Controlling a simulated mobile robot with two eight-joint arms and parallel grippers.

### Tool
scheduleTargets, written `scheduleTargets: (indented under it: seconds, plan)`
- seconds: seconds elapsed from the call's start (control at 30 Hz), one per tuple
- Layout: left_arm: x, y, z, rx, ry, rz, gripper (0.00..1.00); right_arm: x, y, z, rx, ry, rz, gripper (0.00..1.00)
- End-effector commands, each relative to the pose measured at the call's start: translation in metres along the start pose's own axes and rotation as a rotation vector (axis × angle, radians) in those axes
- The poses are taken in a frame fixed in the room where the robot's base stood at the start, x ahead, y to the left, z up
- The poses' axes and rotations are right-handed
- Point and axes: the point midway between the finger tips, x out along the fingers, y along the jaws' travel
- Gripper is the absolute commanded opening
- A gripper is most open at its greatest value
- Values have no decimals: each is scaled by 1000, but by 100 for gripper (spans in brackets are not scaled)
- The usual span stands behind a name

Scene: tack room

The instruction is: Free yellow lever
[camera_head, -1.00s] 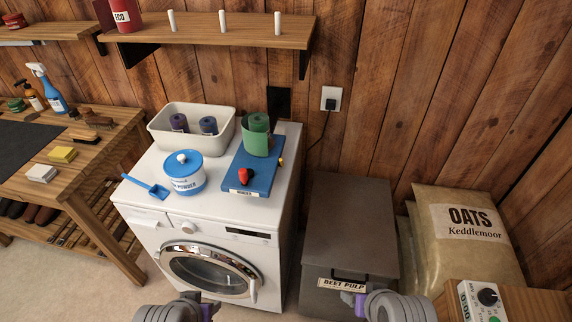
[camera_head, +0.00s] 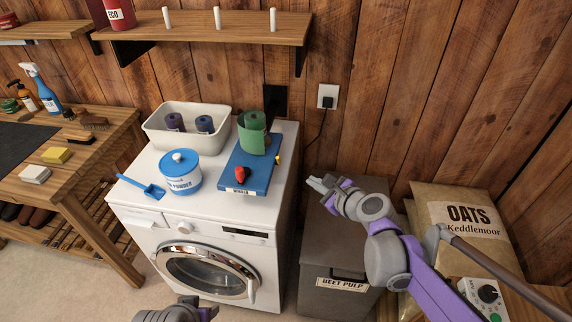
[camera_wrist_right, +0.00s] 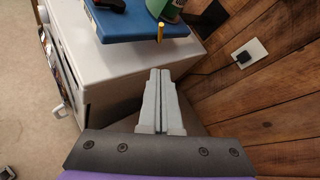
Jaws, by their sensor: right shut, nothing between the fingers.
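The yellow lever (camera_head: 278,160) is a small peg at the right edge of the blue winder board (camera_head: 238,182), on top of the white washing machine. It also shows in the right wrist view (camera_wrist_right: 161,32), upright at the board's near edge. A red knob (camera_head: 241,174) and a green roll (camera_head: 252,134) with a loose flap are on the board. My right gripper (camera_head: 316,183) is shut and empty, to the right of the machine and apart from the lever; its closed fingers point toward the board in the wrist view. My left gripper (camera_head: 208,308) is partly cut off at the bottom edge.
A blue-lidded powder tub (camera_head: 180,172), blue scoop (camera_head: 153,191) and white bin (camera_head: 157,136) with two rolls share the machine top (camera_head: 207,202). The beet pulp box (camera_head: 325,246) stands below my right arm. Wooden wall, socket (camera_head: 327,96) and oats bag (camera_head: 463,222) lie behind and right.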

Motion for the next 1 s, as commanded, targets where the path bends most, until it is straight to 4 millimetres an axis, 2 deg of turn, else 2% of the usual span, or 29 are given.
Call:
scheduleTargets:
  seconds: [0.23,0.37,0.47,0.87,1.0]
  plan:
    - [0,0,0,0,0,0,50,0,0,0,-3,1,1,0]
    - [0,0,0,0,0,0,50,8,0,0,-5,0,2,0]
    - [0,0,0,0,0,0,50,21,0,0,-6,1,2,0]
    - [-1,0,-1,0,1,0,50,100,1,0,-7,0,2,0]
    - [-5,0,-5,0,4,0,50,115,1,17,-7,-1,3,0]
